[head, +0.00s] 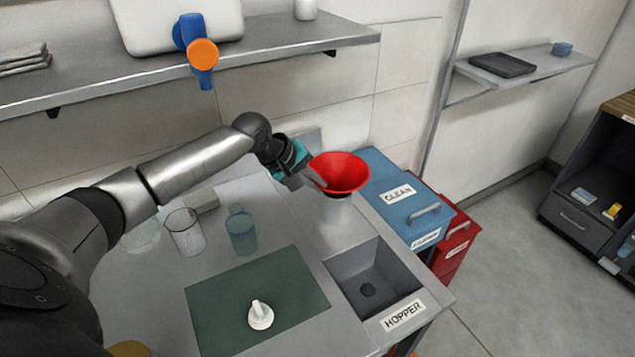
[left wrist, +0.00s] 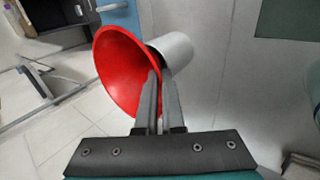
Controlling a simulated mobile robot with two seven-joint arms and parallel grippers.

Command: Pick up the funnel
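The red funnel (head: 343,170) is at the back of the steel worktop, wide mouth up, above a pale grey cylinder (head: 338,205). My left gripper (head: 318,183) reaches it from the left, at the near-left side of its rim. In the left wrist view the funnel (left wrist: 122,68) fills the upper left and the cylinder (left wrist: 176,50) is right behind it. The two fingers (left wrist: 160,78) are close together with the funnel's edge between them. Whether the funnel still rests on the cylinder is hard to tell. My right gripper is out of view.
Clear glass vessels (head: 186,232) and a bluish jar (head: 241,232) stand under my left arm. A green mat (head: 215,315) holds a white knobbed piece (head: 260,314). The hopper basin (head: 370,280) is front right; blue (head: 395,178) and red bins stand beyond.

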